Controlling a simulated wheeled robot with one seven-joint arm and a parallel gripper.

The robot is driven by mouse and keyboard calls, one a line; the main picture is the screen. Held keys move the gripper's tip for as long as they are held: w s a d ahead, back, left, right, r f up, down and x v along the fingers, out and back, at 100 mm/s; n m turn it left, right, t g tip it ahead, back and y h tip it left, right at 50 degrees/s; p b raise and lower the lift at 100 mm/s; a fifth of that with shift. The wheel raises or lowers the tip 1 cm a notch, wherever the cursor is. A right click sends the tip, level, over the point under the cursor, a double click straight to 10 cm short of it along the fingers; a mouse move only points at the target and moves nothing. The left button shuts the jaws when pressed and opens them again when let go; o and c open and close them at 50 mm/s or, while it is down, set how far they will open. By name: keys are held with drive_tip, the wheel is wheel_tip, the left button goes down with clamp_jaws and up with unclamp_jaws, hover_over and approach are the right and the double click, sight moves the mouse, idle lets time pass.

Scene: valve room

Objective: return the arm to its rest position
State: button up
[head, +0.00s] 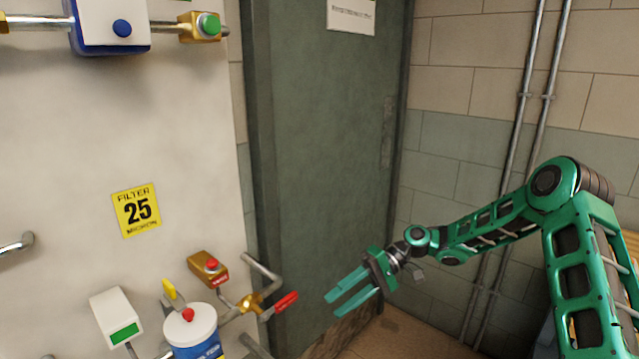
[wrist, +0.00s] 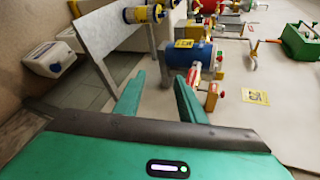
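My gripper (head: 352,291) is at the end of my green arm, in front of the dark green door in the head view. Its two green fingers are apart with nothing between them, and they point left toward the pipework. In the wrist view the fingers (wrist: 157,95) are also spread and empty. The fingertips are apart from the red-handled valve (head: 284,302), which lies to their left in the head view. My arm is bent at the elbow and reaches in from the right.
A white panel with a yellow filter sign (head: 137,211) stands at the left, with pipes and a white-and-blue canister (head: 191,331). A green door (head: 320,150) is behind my gripper. Vertical conduits (head: 528,100) run up the wall at right. The wrist view shows a blue cylinder (wrist: 188,53).

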drive_tip(key=s+d+r+m+t+h, duration=0.25)
drive_tip(key=s+d+r+h, duration=0.35)
drive_tip(key=d, duration=0.6)
drive_tip(key=s+d+r+m+t+h, duration=0.1)
drive_tip(key=s+d+m+t+h, duration=0.15)
drive_tip(key=s+d, duration=0.75)
drive_tip(key=s+d+r+m+h, duration=0.1)
drive_tip(key=s+d+r+m, duration=0.1)
drive_tip(key=s+d, duration=0.4)
drive_tip(key=s+d+r+m+t+h, duration=0.1)
drive_tip(key=s+d+r+m+h, duration=0.1)
drive_tip(key=s+d, duration=0.5)
drive_tip(key=s+m, duration=0.1)
drive_tip(key=s, duration=0.2)
drive_tip(key=shift+s+r+t, duration=0.25)
drive_tip(key=shift+s+t, duration=0.05)
drive_tip(key=shift+s, duration=0.1)
drive_tip(key=shift+d, duration=0.1)
